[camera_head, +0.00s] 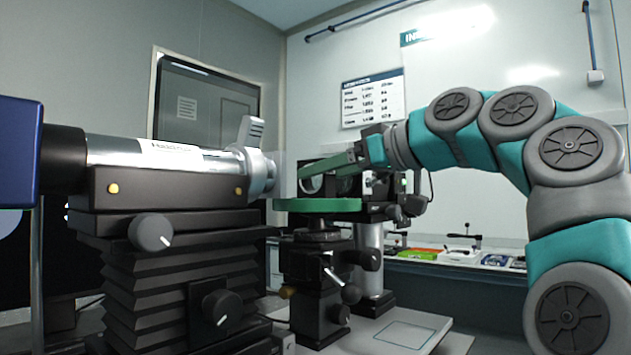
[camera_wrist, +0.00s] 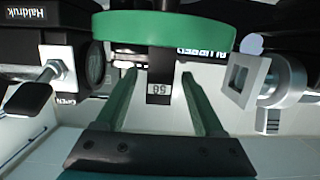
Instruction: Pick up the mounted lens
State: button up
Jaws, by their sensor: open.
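The mounted lens (camera_head: 314,184) stands on a round green platform (camera_head: 318,205) in the head view, with a dark frame around clear glass. The wrist view looks upside down. There a dark upright part labelled "58" (camera_wrist: 159,89), apparently the mount seen edge-on, meets the green platform (camera_wrist: 165,31) at the top. My gripper (camera_head: 302,171) reaches in from the right, its green fingers over the upper part of the lens. In the wrist view my gripper (camera_wrist: 159,74) is open, one finger each side of the labelled part, with visible gaps. The fingers hide part of the lens in the head view.
A large silver tube on a black bellows stand (camera_head: 180,168) is close on the left. A black positioner with knobs (camera_head: 318,275) carries the platform. A silver square-ended fitting (camera_wrist: 245,78) is at right in the wrist view. A back bench (camera_head: 455,268) holds small items.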

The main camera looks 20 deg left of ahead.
jog(key=x, duration=0.2)
jog(key=shift+w+a+f, duration=0.1)
jog(key=shift+w+a, duration=0.05)
jog(key=shift+a, duration=0.1)
jog(key=shift+c, duration=0.2)
jog(key=shift+d, duration=0.1)
grip_shut()
